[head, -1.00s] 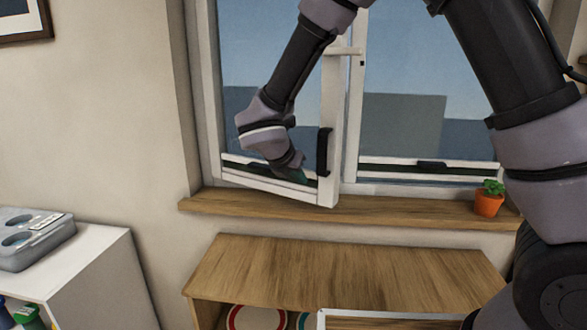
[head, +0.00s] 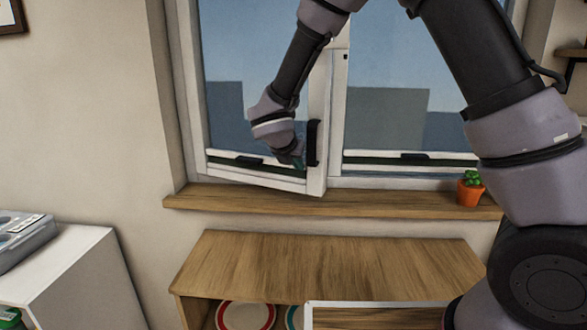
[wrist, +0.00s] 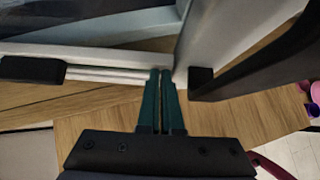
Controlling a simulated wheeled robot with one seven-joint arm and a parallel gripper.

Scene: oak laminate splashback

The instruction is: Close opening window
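The opening window is the left sash (head: 318,100), white-framed, with a black handle (head: 312,143) on its right edge. The sash stands slightly ajar, its lower right corner out over the wooden sill. My gripper (head: 298,163) is low at the sash's right side, just left of the handle. In the wrist view my gripper (wrist: 163,75) has its two teal fingers close together with nothing visible between them. Their tips are at the corner of the white sash frame (wrist: 205,40), seemingly against it; exact contact is unclear. The handle (wrist: 240,60) shows to their right.
The wooden sill (head: 360,202) runs below the window, with a small potted plant (head: 470,188) at its right end. A wooden cabinet (head: 330,262) with plates inside stands below. A white shelf unit (head: 75,270) is at the left. The right pane (head: 400,80) lies flush.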

